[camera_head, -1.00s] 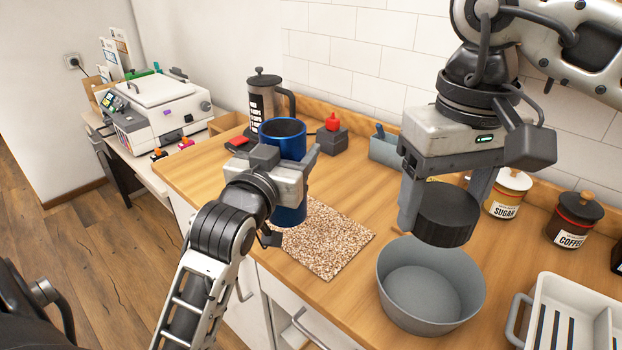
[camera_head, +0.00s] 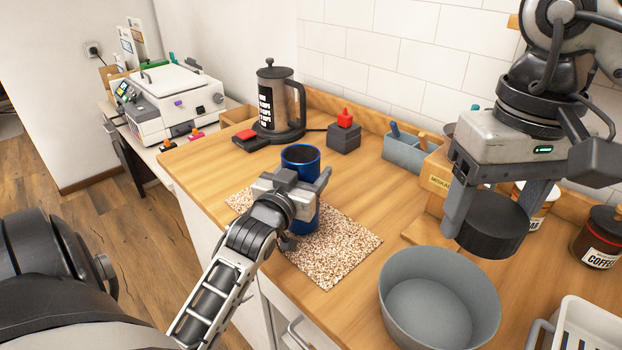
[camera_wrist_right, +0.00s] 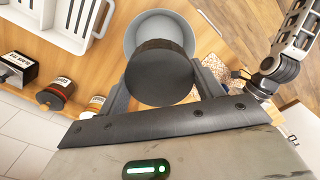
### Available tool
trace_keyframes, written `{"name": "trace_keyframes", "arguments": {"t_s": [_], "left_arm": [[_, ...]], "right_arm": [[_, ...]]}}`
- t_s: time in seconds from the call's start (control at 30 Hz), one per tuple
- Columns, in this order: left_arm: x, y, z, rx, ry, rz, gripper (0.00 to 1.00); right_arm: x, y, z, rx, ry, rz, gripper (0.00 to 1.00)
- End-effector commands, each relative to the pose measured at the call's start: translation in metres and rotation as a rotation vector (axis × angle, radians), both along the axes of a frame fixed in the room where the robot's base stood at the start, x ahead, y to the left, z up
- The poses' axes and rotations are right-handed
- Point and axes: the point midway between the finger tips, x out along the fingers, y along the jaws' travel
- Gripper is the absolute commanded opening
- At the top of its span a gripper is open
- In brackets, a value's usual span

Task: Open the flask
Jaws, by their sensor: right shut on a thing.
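The flask (camera_head: 301,156) is a blue cylinder with an open, dark mouth. It stands upright on the speckled mat (camera_head: 336,251), as far as I can see its base. My left gripper (camera_head: 312,183) is around the flask's middle and looks closed on it; one finger is partly hidden. My right gripper (camera_head: 497,215) is shut on the round black lid (camera_head: 489,233), holding it in the air above and beside the grey bowl (camera_head: 437,310). The right wrist view shows the lid (camera_wrist_right: 160,75) between the two fingers.
A coffee press (camera_head: 279,100) and a dark box with a red top (camera_head: 345,133) stand behind the flask. A grey caddy (camera_head: 408,153), jars (camera_head: 598,240) and a white rack (camera_head: 590,325) are to the right. Bare wood lies right of the mat.

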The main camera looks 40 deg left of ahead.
Motion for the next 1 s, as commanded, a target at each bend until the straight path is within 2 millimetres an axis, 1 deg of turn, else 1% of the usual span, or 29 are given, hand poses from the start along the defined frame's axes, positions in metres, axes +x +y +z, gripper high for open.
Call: {"name": "trace_keyframes", "arguments": {"t_s": [0.03,0.23,0.4,0.43,0.5,0.73,0.87,0.9,1.0], "left_arm": [[-0.001,0.001,-0.003,0.002,-0.004,0.001,0.0],[0.0,0.001,0.0,0.002,-0.004,0.001,0.0],[0.0,0.0,-0.004,0.002,-0.004,0.001,0.0],[0.0,0.0,-0.006,0.001,0.0,0.001,0.68],[0.0,0.0,-0.005,0.001,0.0,0.001,0.84],[0.0,0.0,-0.005,0.001,0.0,0.001,0.84],[-0.001,0.0,0.0,0.001,0.0,0.001,0.84],[-0.006,-0.001,-0.003,-0.001,0.002,0.001,0.84],[-0.021,-0.006,-0.004,0.0,0.003,0.001,0.84]], "right_arm": [[0.0,0.0,-0.005,0.001,-0.001,0.0,0.39],[0.0,0.0,-0.002,0.001,-0.001,0.0,0.39],[0.0,0.0,-0.004,0.001,-0.001,0.0,0.39],[0.0,0.0,-0.004,0.001,-0.001,0.0,0.39],[0.0,0.0,-0.004,0.001,-0.001,0.0,0.39],[0.0,0.0,-0.004,0.001,-0.001,0.0,0.39],[0.0,0.0,-0.001,0.001,-0.001,0.0,0.39],[0.0,0.0,-0.004,0.001,-0.001,0.0,0.39],[0.0,0.0,-0.006,0.001,-0.001,0.0,0.39]]}}
